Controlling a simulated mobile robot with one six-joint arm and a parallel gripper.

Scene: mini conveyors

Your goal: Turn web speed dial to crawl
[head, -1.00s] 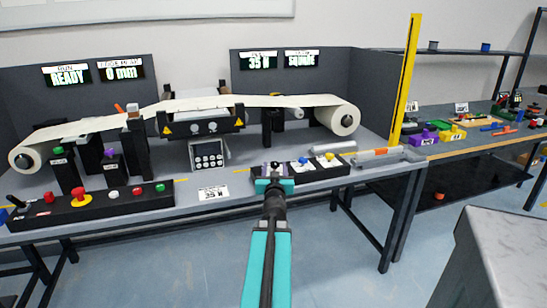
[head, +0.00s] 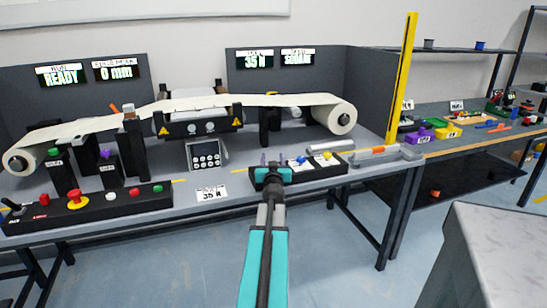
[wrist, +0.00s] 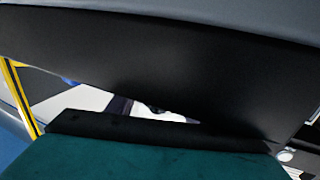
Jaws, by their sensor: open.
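My gripper (head: 273,163) is over the left end of a small black control panel (head: 333,166) at the front of the bench. Its fingers point away from the camera and are open. The panel carries a blue knob (head: 301,159) and a yellow knob (head: 325,155) to the right of my gripper. My gripper covers the panel's left part, so any dial there is hidden. I cannot read which control is the web speed dial. The wrist view is mostly filled by a dark surface (wrist: 150,65) close to the camera, with no dial clearly visible.
A paper web runs between a left roll (head: 22,160) and a right roll (head: 342,119). A button box (head: 100,203) with a red mushroom knob stands at front left. A yellow post (head: 402,80) rises to the right. A pale cabinet (head: 490,245) is at lower right.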

